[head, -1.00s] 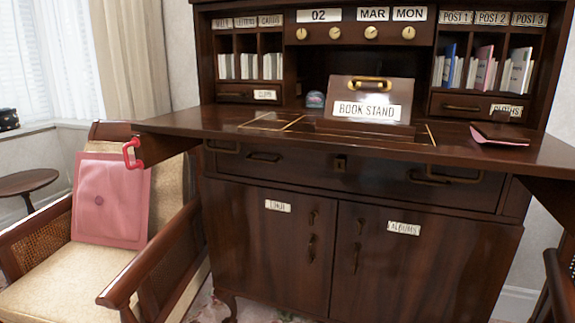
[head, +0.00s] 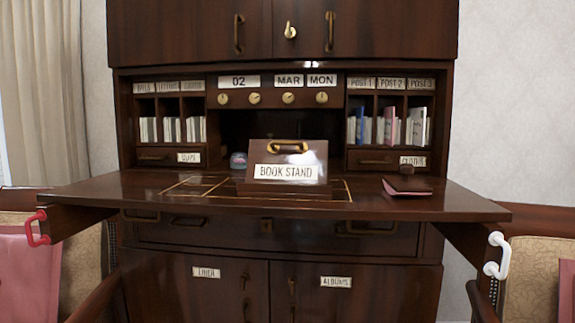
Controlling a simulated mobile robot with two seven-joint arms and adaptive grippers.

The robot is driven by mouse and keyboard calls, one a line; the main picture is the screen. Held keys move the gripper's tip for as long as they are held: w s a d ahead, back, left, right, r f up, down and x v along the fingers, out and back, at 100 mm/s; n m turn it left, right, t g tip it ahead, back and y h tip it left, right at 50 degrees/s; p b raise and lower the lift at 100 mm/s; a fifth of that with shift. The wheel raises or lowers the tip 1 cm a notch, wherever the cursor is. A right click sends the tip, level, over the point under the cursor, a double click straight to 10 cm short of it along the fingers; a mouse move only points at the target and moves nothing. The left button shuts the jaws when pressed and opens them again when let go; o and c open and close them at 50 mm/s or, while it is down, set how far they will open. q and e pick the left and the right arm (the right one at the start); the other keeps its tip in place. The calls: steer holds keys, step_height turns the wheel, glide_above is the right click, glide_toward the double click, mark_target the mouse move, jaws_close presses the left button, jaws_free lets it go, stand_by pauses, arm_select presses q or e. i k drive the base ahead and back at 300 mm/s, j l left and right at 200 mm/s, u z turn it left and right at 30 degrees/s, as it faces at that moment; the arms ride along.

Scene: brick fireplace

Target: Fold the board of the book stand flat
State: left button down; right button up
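The book stand (head: 287,168) is on the desk's fold-out writing surface. Its brown board stands raised and tilted back, with a white "BOOK STAND" label (head: 286,173) on the front and a brass handle (head: 288,146) at its top edge. The low base of the stand (head: 284,189) lies in front of the board on the desktop. Neither of my grippers shows in the head view, so nothing of mine touches the board.
The desktop (head: 110,190) is mostly clear. A dark stamp-like block on a pink-edged pad (head: 407,187) lies to the right, and a small glass object (head: 238,160) stands behind left. Red (head: 38,228) and white (head: 497,256) handles stick out at the desk's sides. Chairs flank it.

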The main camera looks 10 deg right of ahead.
mark_target(270, 161)
steer(key=l+u, duration=0.55)
steer(key=l, duration=0.3)
steer(key=k+j+u, duration=0.2)
steer(key=k+u, duration=0.2)
steer(key=k, duration=0.15)
